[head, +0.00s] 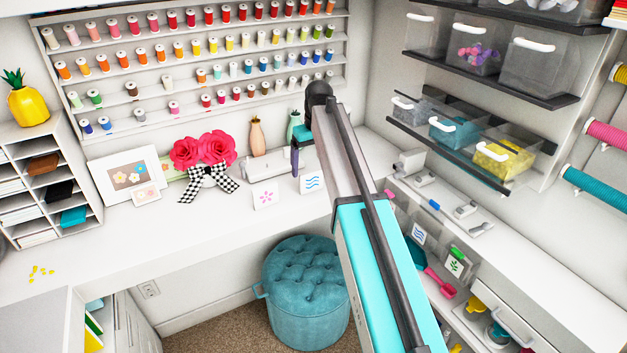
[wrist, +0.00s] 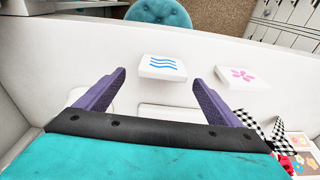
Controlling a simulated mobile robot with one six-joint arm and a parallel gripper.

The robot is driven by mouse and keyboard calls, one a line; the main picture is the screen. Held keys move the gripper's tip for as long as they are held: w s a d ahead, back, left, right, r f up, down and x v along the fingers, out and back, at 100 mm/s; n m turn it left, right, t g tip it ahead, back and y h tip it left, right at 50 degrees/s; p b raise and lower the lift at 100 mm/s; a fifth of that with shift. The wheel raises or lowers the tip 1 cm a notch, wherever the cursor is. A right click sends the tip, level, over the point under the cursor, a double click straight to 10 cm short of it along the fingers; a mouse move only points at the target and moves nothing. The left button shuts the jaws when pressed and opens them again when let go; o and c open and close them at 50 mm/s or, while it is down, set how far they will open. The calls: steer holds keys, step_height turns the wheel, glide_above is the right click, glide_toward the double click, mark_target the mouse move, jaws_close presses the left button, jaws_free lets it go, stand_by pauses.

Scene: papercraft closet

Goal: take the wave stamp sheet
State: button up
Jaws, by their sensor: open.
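The wave stamp sheet (head: 313,183) is a small white card with blue wavy lines. In the wrist view the wave stamp sheet (wrist: 162,68) lies ahead of and between the two purple fingers. My gripper (wrist: 160,86) is open and empty, its fingertips close to the card but apart from it. In the head view my gripper (head: 296,160) shows only partly, behind the card's upper left; my arm hides the rest.
A pink flower card (head: 265,197) stands left of the wave card and also shows in the wrist view (wrist: 243,78). Behind are a white machine (head: 265,166) and vases. A checkered bow (head: 208,182) with red flowers sits left. A teal stool (head: 305,290) is below the desk.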

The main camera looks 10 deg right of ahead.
mark_target(311, 172)
steer(key=shift+a+f+p, duration=0.2)
steer(key=shift+f+p, duration=0.25)
steer(key=shift+f, duration=0.3)
steer(key=shift+w+f, duration=0.2)
steer(key=shift+f, duration=0.95)
steer(key=c, duration=1.2)
steer(key=shift+o, duration=0.2)
steer(key=shift+r, duration=0.15)
